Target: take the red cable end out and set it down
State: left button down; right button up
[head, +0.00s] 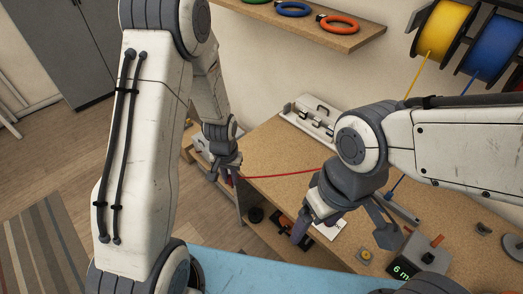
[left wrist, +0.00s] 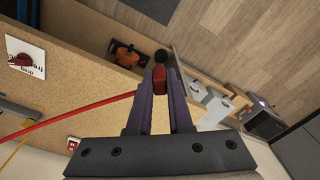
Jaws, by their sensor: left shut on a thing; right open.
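My left gripper (head: 226,176) is shut on the red cable end (left wrist: 160,80), which shows between the purple-grey fingertips in the left wrist view (left wrist: 159,88). It holds the end beyond the left edge of the wooden workbench. The red cable (head: 285,174) runs from the gripper to the right across the bench, and passes behind my right arm in the head view. The cable also shows taut in the left wrist view (left wrist: 75,115). My right gripper (head: 343,234) is open over the bench's front part, with nothing seen between its fingers.
The wooden bench (head: 268,150) carries a white tray (head: 310,118) at the back and a device with green digits (head: 403,268) at the front right. Yellow (head: 446,30) and blue (head: 495,48) cable spools hang upper right. A shelf (head: 295,27) holds coloured rings.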

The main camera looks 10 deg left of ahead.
pick_arm(q)
jog(key=w+d+f+m+t+h+p, duration=0.1)
jog(key=w+d+f+m+t, duration=0.15)
jog(key=w, duration=0.45)
jog(key=w+d+f+m+t+h+p, duration=0.1)
jog(key=w+d+f+t, duration=0.15)
jog(key=w, duration=0.35)
jog(key=w+d+m+t+h+p, duration=0.1)
jog(key=w+d+m+t+h, duration=0.3)
jog(key=d, duration=0.7)
jog(key=shift+n+h, duration=0.35)
jog(key=shift+h, duration=0.05)
jog(key=shift+w+f+b, duration=0.2)
jog(key=shift+f+b, duration=0.5)
jog(key=shift+f, duration=0.55)
jog(key=shift+w+f+b, duration=0.2)
jog(key=shift+f+b, duration=0.55)
jog(key=shift+f, duration=0.45)
jog(key=shift+w+f+b, duration=0.2)
jog(key=shift+f+b, duration=0.5)
jog(key=shift+f, duration=0.55)
jog(key=c, duration=0.8)
grip_release()
jog(key=shift+o, duration=0.2)
